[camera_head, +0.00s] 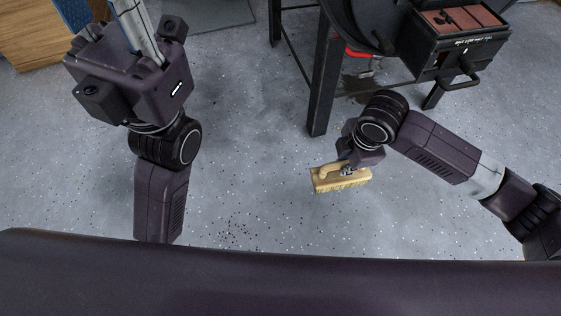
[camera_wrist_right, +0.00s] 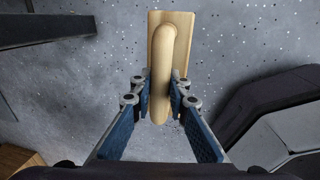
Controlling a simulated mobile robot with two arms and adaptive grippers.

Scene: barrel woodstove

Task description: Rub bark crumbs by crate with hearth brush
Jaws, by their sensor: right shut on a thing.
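The hearth brush (camera_head: 325,183) has a pale wooden block and a rounded handle. My right gripper (camera_head: 347,167) is shut on its handle, which also shows in the right wrist view (camera_wrist_right: 163,55) between the blue finger pads (camera_wrist_right: 160,100). The brush is over the floor, bristles downward; I cannot tell whether they touch it. A wooden thing (camera_head: 38,38), perhaps the crate, is at the top left. My left gripper (camera_head: 105,15) shows partly at the top left, its fingertips cut off.
The black barrel stove (camera_head: 375,18) on dark legs (camera_head: 322,90) stands behind the brush. An ash drawer or box (camera_head: 455,50) with a handle sticks out at the upper right. The speckled grey floor (camera_head: 250,150) between my arms is open.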

